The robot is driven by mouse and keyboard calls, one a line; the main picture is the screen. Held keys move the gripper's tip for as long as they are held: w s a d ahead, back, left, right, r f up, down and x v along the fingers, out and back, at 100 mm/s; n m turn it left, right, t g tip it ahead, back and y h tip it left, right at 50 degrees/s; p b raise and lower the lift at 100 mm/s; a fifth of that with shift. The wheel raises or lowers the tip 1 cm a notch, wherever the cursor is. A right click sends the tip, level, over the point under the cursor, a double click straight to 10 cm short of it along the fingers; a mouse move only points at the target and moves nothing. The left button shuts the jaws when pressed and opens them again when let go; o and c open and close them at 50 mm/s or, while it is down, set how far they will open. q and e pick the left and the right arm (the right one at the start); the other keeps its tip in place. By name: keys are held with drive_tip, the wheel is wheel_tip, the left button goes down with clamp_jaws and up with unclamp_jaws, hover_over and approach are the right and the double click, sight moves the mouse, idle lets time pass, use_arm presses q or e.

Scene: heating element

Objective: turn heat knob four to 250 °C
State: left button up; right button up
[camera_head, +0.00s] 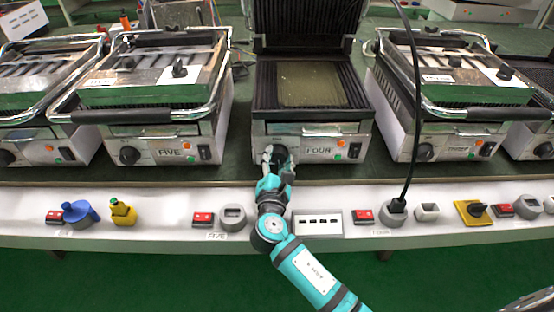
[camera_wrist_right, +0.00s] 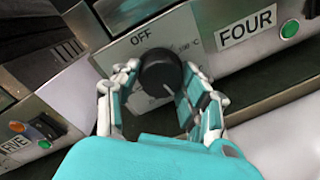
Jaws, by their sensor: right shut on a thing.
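The heating element labelled FOUR (camera_head: 335,128) stands in the middle of the bench with its lid open. Its black heat knob (camera_wrist_right: 160,72) is on the front panel, to the left of the FOUR label (camera_wrist_right: 247,27). My right gripper (camera_head: 277,157) has its fingers on both sides of this knob and is shut on it; the knob also shows in the head view (camera_head: 280,153). In the right wrist view the knob's white mark points down and right. OFF is printed above the knob, and the temperature figures beside it are partly hidden. My left gripper is not in view.
Closed grill FIVE (camera_head: 168,148) stands left of FOUR, and another closed grill (camera_head: 455,145) stands right. A white ledge with a red switch (camera_head: 362,216), a black plug and cable (camera_head: 396,204) and a yellow socket (camera_head: 470,213) runs along the front.

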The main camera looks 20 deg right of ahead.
drive_tip(key=shift+m, duration=0.9)
drive_tip(key=m, duration=0.3)
drive_tip(key=shift+d+g+b, duration=0.1)
drive_tip(key=shift+g+b, duration=0.2)
drive_tip(key=shift+m+y, duration=0.4)
drive_tip(key=shift+m, duration=0.7)
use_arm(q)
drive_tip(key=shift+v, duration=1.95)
use_arm(e)
drive_tip(key=shift+m, duration=0.6)
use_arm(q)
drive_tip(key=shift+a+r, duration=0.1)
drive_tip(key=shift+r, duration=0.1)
use_arm(e)
drive_tip(key=o, duration=1.1)
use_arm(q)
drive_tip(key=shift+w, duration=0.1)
use_arm(e)
drive_tip(key=shift+o, duration=0.4)
